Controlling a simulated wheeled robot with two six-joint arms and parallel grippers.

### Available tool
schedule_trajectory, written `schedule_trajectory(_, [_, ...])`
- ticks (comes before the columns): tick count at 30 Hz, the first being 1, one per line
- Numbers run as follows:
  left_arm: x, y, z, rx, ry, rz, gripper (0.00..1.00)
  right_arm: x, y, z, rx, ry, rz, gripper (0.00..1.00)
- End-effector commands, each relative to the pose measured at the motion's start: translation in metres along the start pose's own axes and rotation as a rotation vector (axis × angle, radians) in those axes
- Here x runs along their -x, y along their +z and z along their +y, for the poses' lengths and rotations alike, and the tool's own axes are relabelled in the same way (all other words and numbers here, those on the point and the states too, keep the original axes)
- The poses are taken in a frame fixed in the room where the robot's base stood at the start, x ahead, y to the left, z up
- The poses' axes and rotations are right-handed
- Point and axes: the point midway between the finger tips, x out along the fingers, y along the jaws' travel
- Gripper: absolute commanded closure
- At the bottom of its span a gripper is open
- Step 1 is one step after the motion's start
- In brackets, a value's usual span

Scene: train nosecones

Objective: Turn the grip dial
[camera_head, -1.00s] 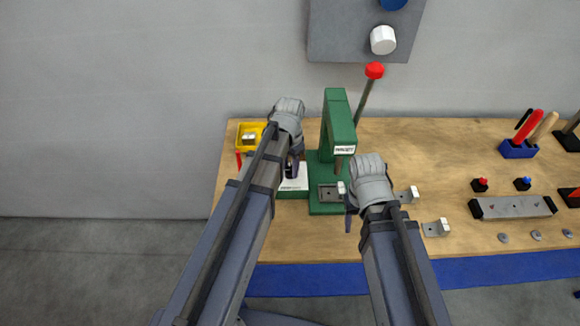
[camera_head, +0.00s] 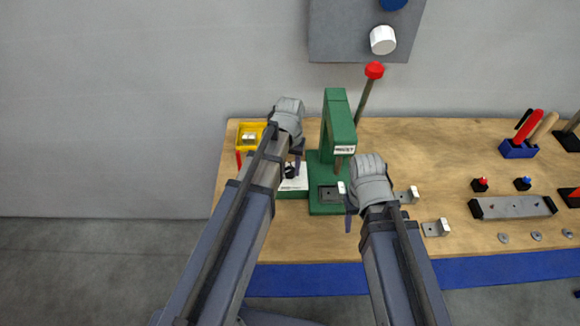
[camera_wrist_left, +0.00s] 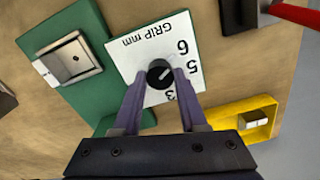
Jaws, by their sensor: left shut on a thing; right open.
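The black grip dial (camera_wrist_left: 159,73) sits on a white plate (camera_wrist_left: 150,45) marked "GRIP mm" with the numbers 3, 5 and 6 legible. A light pointer line on the dial is visible, but I cannot tell the exact setting. My left gripper (camera_wrist_left: 160,82) is shut on the dial, with one purple finger on each side of it. In the head view the dial (camera_head: 290,171) shows partly beside the left gripper (camera_head: 295,163).
The green press (camera_head: 338,122) with its red-knobbed lever (camera_head: 374,71) stands between my arms. A yellow bin (camera_head: 243,130) is behind the left gripper. Metal brackets (camera_head: 436,228) lie to the right of my right gripper. A grey block (camera_head: 512,207) lies farther right.

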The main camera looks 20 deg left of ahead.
Motion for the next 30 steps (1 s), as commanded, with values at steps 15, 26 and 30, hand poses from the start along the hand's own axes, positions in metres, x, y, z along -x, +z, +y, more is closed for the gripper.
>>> schedule_trajectory(15, [-0.0001, 0.0001, 0.0, 0.015, 0.0, 0.0, 0.55, -0.0001, 0.0, 0.0, 0.0, 0.0, 0.0, 0.47])
schedule_trajectory(26, [0.0, 0.0, 0.0, 0.013, 0.0, 0.0, 0.28, 0.0, 0.0, 0.0, 0.0, 0.0, 0.0, 0.47])
schedule_trajectory(30, [0.0005, 0.0, 0.0, 0.013, 0.0, 0.0, 0.28, 0.0004, 0.0, 0.0, 0.0, 0.0, 0.0, 0.47])
